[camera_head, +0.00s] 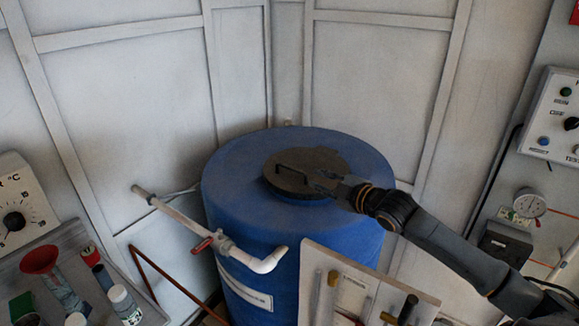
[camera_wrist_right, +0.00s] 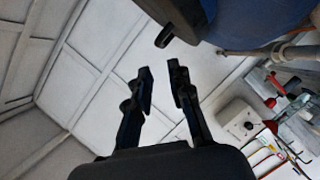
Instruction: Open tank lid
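The blue tank (camera_head: 240,222) stands in the middle of the head view. Its round dark lid (camera_head: 327,161) lies flat on top, with a raised dark bar handle (camera_head: 293,164) near its left side. My right gripper (camera_head: 322,180) reaches in from the right, over or beside the lid's right edge. In the right wrist view my right gripper (camera_wrist_right: 160,72) is open, with nothing between its fingers. The handle (camera_wrist_right: 164,36) shows beyond the fingertips, apart from them, and the blue tank (camera_wrist_right: 255,20) is at upper right. My left gripper is not in view.
A pale pipe with a red valve (camera_head: 203,245) runs along the tank's front left. A panel with knobs (camera_head: 355,285) stands in front. A bench with a red funnel (camera_head: 40,260) is at lower left, a control box (camera_head: 555,115) at right. Pale walls close behind.

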